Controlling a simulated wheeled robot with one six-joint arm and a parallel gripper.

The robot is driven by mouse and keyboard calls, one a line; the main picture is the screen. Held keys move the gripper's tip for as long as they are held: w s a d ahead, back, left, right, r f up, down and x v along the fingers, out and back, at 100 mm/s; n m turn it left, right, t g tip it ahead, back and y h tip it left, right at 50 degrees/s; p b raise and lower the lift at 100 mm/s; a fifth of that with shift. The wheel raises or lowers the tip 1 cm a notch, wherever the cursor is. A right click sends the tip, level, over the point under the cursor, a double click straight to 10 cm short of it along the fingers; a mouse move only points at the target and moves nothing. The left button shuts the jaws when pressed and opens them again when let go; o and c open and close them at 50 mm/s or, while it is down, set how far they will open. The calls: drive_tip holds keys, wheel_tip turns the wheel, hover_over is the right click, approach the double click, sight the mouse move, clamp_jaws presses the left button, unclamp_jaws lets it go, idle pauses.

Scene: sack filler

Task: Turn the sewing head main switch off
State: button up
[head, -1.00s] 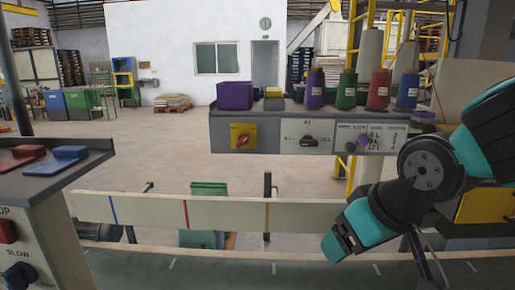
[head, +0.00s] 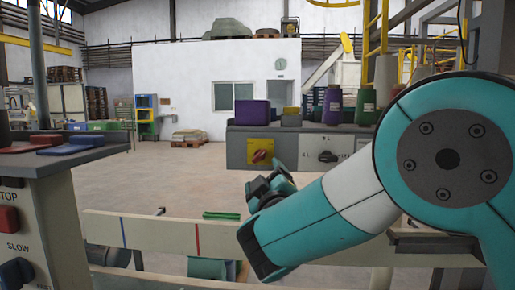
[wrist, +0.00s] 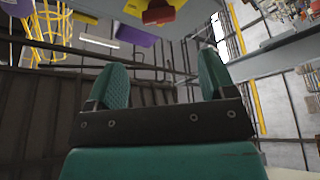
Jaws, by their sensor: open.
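The main switch is a red rotary knob (head: 260,156) on a yellow plate (head: 251,163), at the left of the grey control panel. Its handle looks slanted, but its marking is too small to read. In the wrist view the red knob (wrist: 158,13) and part of its yellow plate (wrist: 178,5) show at the top edge, beyond the fingertips. My gripper (head: 272,183) is just below and right of the switch in the head view, apart from it. In the wrist view its two teal fingers (wrist: 163,80) are spread, with nothing between them.
A black selector (head: 327,156) sits on a white plate right of the switch. A purple bin (head: 252,112) and thread cones (head: 332,105) stand on the panel top. A pale rail (head: 160,235) crosses below. A left console (head: 35,190) carries red and blue controls. My arm hides the panel's right part.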

sight(258, 156)
drive_tip(key=p+x, duration=0.3)
drive_tip(key=x, duration=0.8)
drive_tip(key=shift+w+p, duration=0.1)
drive_tip(key=shift+p, duration=0.3)
drive_tip(key=shift+f, duration=0.1)
drive_tip(key=c, duration=0.9)
